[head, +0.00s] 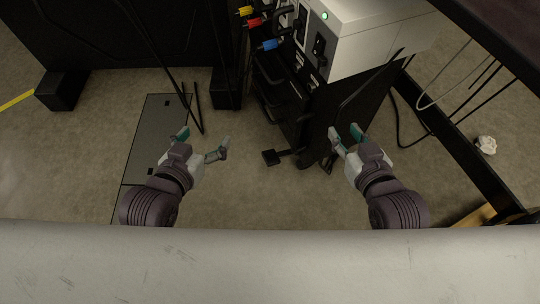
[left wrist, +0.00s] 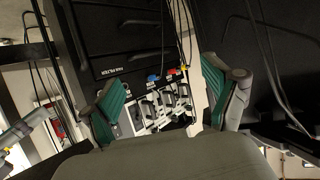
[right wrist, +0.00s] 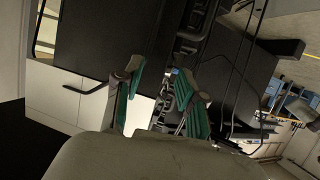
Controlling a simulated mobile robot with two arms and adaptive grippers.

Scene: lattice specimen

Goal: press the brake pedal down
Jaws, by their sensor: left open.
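A small black pedal (head: 270,157) sticks out near the floor at the foot of the black equipment cart (head: 290,115) in the head view. My left gripper (head: 204,141) is open and empty, to the left of the pedal and apart from it. In the left wrist view its teal-padded fingers (left wrist: 170,98) are spread, with the cart's front panel beyond them. My right gripper (head: 345,133) is open and empty, to the right of the pedal beside the cart's dark side. I cannot make out the pedal in either wrist view.
Yellow, red and blue plugs (head: 255,23) with hanging cables are at the cart's upper left. A white box (head: 355,40) with a green light tops the cart. A dark floor plate (head: 160,135) lies at left. Cables and a crumpled white scrap (head: 486,145) are at right.

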